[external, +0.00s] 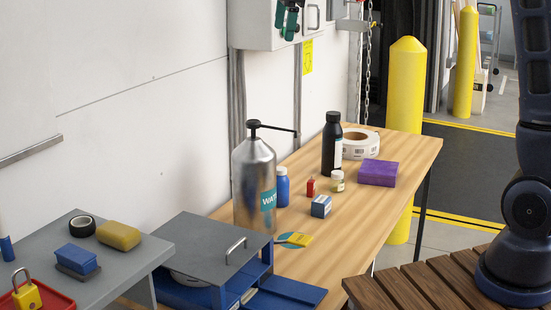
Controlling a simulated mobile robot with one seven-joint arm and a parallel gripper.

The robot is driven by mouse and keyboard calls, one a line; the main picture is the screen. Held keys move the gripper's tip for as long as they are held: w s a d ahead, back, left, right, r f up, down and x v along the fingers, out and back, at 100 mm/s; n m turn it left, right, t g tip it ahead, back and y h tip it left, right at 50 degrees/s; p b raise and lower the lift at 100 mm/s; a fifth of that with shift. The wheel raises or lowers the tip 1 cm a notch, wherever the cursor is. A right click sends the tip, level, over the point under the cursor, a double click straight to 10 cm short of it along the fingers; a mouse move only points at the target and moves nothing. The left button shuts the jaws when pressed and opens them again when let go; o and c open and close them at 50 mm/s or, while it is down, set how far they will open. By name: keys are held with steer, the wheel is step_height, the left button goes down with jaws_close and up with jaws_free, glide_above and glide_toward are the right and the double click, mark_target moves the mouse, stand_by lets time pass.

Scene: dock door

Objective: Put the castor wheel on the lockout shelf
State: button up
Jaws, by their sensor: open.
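No castor wheel can be made out for certain. A pale round thing (190,279) shows only in part under the grey top of a blue-sided box (215,248), and I cannot tell what it is. A grey raised shelf (140,262) at the lower left, which looks like the lockout shelf, carries a red tray (60,303) with a yellow padlock (27,294). Also on it are a black tape roll (82,226), a yellow sponge (118,236) and a blue block on a dark base (76,259). My gripper is out of view; only part of my arm shows at the right.
The wooden bench (405,150) holds a tall metal water bottle (254,185), a black bottle (332,146), a label roll (361,144), a purple block (377,173) and several small items. Yellow bollards (407,100) stand behind. The bench's right front is mostly clear.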

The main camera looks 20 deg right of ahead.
steer(key=s+d+m+t, duration=0.1)
steer(key=s+d+m, duration=0.35)
steer(key=d, duration=0.85)
steer(key=s+d+m, duration=0.4)
steer(key=s+d, duration=0.2)
steer(key=d, duration=0.6)
steer(key=s+d+f+m+t, duration=0.1)
steer(key=s+d+f+m, duration=0.8)
steer(key=s+d, duration=0.4)
steer(key=s+f, duration=0.1)
steer(key=s, duration=0.1)
steer(key=shift+s+f+t+h, duration=0.3)
steer(key=shift+h, duration=0.1)
